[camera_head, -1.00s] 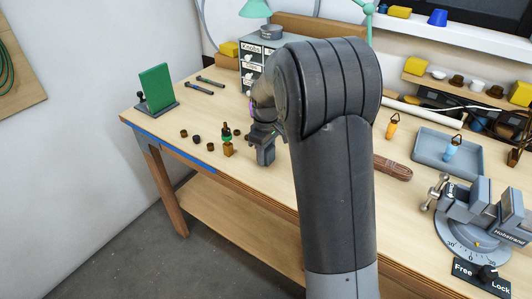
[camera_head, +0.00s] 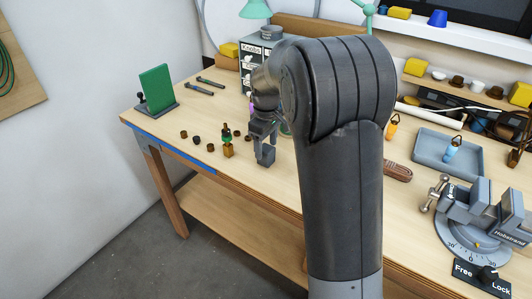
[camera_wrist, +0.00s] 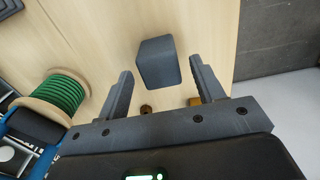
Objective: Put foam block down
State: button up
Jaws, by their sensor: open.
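The foam block (camera_head: 267,157) is a small dark grey block on the wooden workbench near its front edge. In the wrist view the foam block (camera_wrist: 158,62) lies between and a little beyond my fingertips, with clear gaps on both sides. My gripper (camera_head: 264,141) is open, just above the block in the head view. My forearm hides part of the bench to the right of it.
A small brass piece with a green band (camera_head: 227,147) stands left of the block, near several small brown caps (camera_head: 197,140). A green wire spool (camera_wrist: 60,95) is close by in the wrist view. The bench's front edge (camera_head: 215,172) is near.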

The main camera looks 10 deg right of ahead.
aim_at(266, 148)
notch_tip(266, 148, up, 8)
jog(key=shift+s+r, duration=0.1)
jog(key=s+d+r+m+t, duration=0.1)
jog(key=s+m, duration=0.3)
jog(key=s, duration=1.1)
jog(key=s+r+m+t, duration=0.2)
jog(key=s+m+t, duration=0.2)
jog(key=s, duration=1.1)
jog(key=shift+s+d+r+m+t, duration=0.15)
jog(key=shift+s+d+m+t, duration=0.15)
jog(key=shift+m, duration=0.2)
